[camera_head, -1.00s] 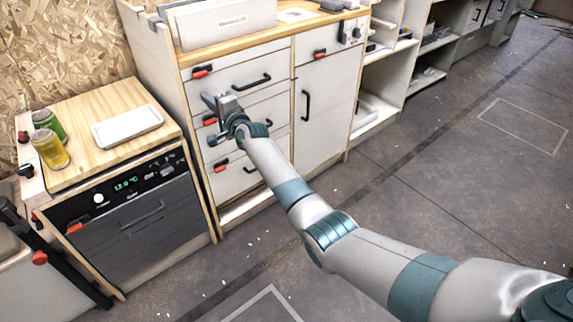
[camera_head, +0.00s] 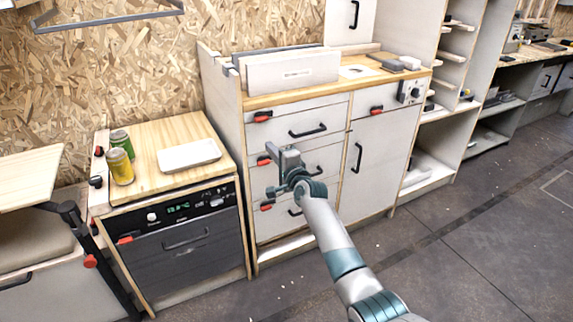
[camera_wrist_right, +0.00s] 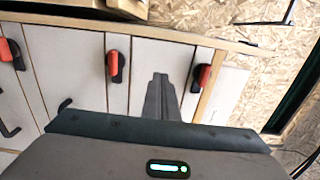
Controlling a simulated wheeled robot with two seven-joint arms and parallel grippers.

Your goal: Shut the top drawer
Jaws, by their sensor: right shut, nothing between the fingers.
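The top drawer (camera_head: 285,123) is the uppermost white front on the left of the cabinet, with a black bar handle (camera_head: 308,131) and a red latch (camera_head: 263,116). Its front looks about flush with the cabinet; no drawer side shows, and I cannot tell whether a small gap remains. My left gripper is out of view.
Lower drawers (camera_head: 322,160) lie behind my right arm. A cupboard door (camera_head: 378,155) is to their right. A dark appliance (camera_head: 185,240) stands left under a wooden top (camera_head: 150,140) with two cans and a white tray (camera_head: 190,155). Open floor lies in front.

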